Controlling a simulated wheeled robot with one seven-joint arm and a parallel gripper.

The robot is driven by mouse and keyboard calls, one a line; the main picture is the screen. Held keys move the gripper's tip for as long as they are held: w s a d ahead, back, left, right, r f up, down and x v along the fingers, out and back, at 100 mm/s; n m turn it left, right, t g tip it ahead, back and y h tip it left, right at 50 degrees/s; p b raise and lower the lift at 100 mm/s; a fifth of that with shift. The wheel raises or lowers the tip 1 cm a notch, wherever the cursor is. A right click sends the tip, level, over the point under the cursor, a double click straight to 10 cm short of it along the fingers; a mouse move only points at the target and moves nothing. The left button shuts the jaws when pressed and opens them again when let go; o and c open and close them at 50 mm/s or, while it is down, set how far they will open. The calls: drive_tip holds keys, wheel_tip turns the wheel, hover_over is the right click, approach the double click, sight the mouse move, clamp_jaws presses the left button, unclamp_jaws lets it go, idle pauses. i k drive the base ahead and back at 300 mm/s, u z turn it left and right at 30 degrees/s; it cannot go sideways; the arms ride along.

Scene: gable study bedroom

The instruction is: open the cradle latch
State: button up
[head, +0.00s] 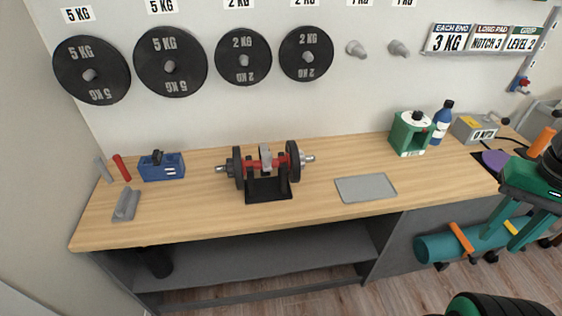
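A black cradle (268,190) stands on the wooden bench, left of its middle. A dumbbell (239,168) with black plates and silver ends lies across it. A grey upright piece (265,157) sits over the middle of the bar, between red parts; it looks like the cradle latch, and it appears closed over the bar. Its fine detail is too small to tell. My gripper (500,243) is at the far right, in front of the bench and well away from the cradle.
A grey mat (366,188) lies right of the cradle. A blue box (162,167) and a grey block (126,205) are on the left. A green device (410,133) and blue bottle (442,122) stand back right. Plates (243,56) hang on the wall. Bench front by the cradle is clear.

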sight(266, 156)
drive_tip(key=u, duration=1.65)
drive_tip(key=k, duration=1.2)
drive_tip(key=z, duration=0.85)
drive_tip(key=i, duration=1)
drive_tip(key=u, duration=0.05)
